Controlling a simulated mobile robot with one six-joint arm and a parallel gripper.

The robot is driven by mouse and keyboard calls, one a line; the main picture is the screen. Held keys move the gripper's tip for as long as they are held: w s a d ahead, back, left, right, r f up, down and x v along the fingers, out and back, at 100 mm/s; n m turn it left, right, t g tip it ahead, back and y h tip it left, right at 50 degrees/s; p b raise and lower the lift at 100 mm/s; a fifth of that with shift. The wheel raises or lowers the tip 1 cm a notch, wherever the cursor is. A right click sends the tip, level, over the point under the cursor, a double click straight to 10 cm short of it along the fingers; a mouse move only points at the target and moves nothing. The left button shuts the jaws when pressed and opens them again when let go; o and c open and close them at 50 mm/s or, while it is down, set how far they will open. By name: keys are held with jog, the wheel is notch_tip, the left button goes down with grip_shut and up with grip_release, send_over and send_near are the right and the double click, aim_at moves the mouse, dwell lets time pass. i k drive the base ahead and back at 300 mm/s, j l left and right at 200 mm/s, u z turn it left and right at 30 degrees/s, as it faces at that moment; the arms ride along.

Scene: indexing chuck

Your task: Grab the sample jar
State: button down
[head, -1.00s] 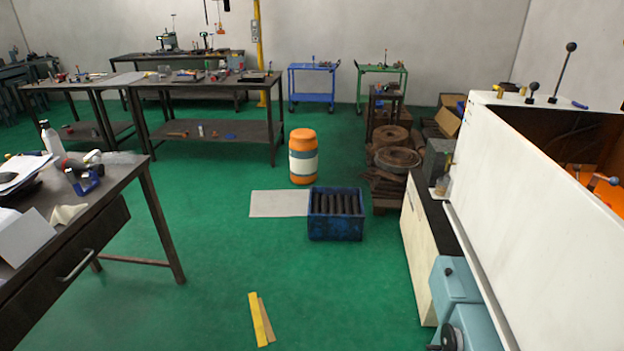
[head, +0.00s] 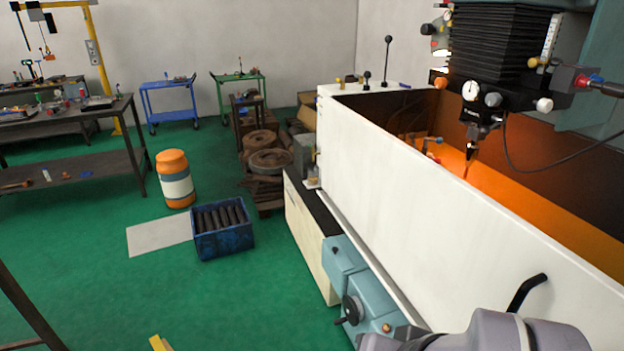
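A small clear jar (head: 312,176) with a yellowish tint stands on the dark top of the low cabinet, against the white machine wall. It is small and far off, and I cannot tell for sure that it is the sample jar. My gripper is not in view; only a grey link of my arm shows at the bottom right.
The white machine enclosure (head: 420,185) fills the right side, with a teal unit (head: 365,295) at its foot. A blue crate (head: 222,243) of dark bars and an orange drum (head: 174,180) stand on the green floor. The floor at left front is mostly clear.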

aim_at(313, 176)
jog(key=i+j+u, duration=0.25)
jog(key=i, duration=0.35)
jog(key=i+u, duration=0.25)
jog(key=i, duration=0.3)
jog(key=i+z, duration=0.2)
jog(key=i, duration=0.35)
jog(key=i+j+z, duration=0.25)
jog(key=i, duration=0.25)
jog(key=i+j+z, duration=0.2)
jog(key=i, duration=0.3)
jog(key=i+j+z, duration=0.25)
jog(key=i, duration=0.25)
jog(key=i+j+z, duration=0.2)
jog(key=z, duration=0.25)
jog(key=i+j+z, duration=0.2)
jog(key=z, duration=0.25)
jog(key=i+j+z, duration=0.1)
jog(key=j+z, duration=1.5)
jog(key=z, duration=0.15)
